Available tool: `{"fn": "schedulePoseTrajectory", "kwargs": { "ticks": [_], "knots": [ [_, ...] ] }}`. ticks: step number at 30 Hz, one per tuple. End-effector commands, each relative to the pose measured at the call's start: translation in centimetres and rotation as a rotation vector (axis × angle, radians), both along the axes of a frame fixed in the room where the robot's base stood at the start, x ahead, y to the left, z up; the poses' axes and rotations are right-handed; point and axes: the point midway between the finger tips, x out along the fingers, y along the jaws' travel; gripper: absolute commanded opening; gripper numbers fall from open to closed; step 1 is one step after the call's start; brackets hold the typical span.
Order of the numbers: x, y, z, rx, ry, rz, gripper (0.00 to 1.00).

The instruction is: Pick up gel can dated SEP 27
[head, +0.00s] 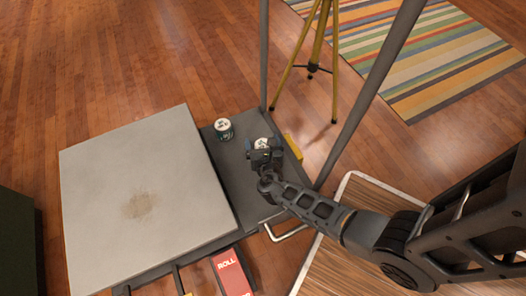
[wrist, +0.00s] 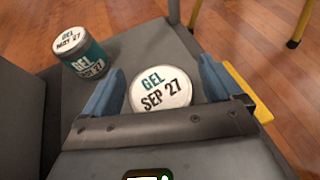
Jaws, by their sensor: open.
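The gel can dated SEP 27 (wrist: 160,90) shows its white lid in the wrist view, between the two blue fingers of my gripper (wrist: 158,92). Its body is mostly hidden by the gripper. In the head view its white lid (head: 262,144) shows just beyond my gripper (head: 263,157), on a dark grey shelf. My gripper is open, with a finger on each side of the can; I cannot tell whether either finger touches it. A second gel can (wrist: 80,52), teal with a white lid reading MAY 27, stands to the left. It also shows in the head view (head: 224,129).
The dark shelf (head: 232,160) adjoins a large pale slab (head: 135,190) at left. Grey posts (head: 378,85) rise near the shelf. A yellow piece (head: 293,148) sits at its right edge. A yellow tripod (head: 313,68) stands behind. A red ROLL box (head: 231,274) is in front.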

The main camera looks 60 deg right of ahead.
Motion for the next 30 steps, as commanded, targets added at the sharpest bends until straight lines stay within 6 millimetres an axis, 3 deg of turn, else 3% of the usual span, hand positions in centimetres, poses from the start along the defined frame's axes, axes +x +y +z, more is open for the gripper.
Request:
{"fn": "schedulePoseTrajectory", "kwargs": {
  "ticks": [9, 27, 30],
  "knots": [
    [0.25, -0.35, -0.19, 0.0, 0.001, 0.001, 0.91],
    [0.24, -0.31, -0.2, 0.0, 0.001, 0.001, 0.34],
    [0.26, -0.32, -0.17, 0.0, 0.001, 0.001, 0.31]
  ]
}}
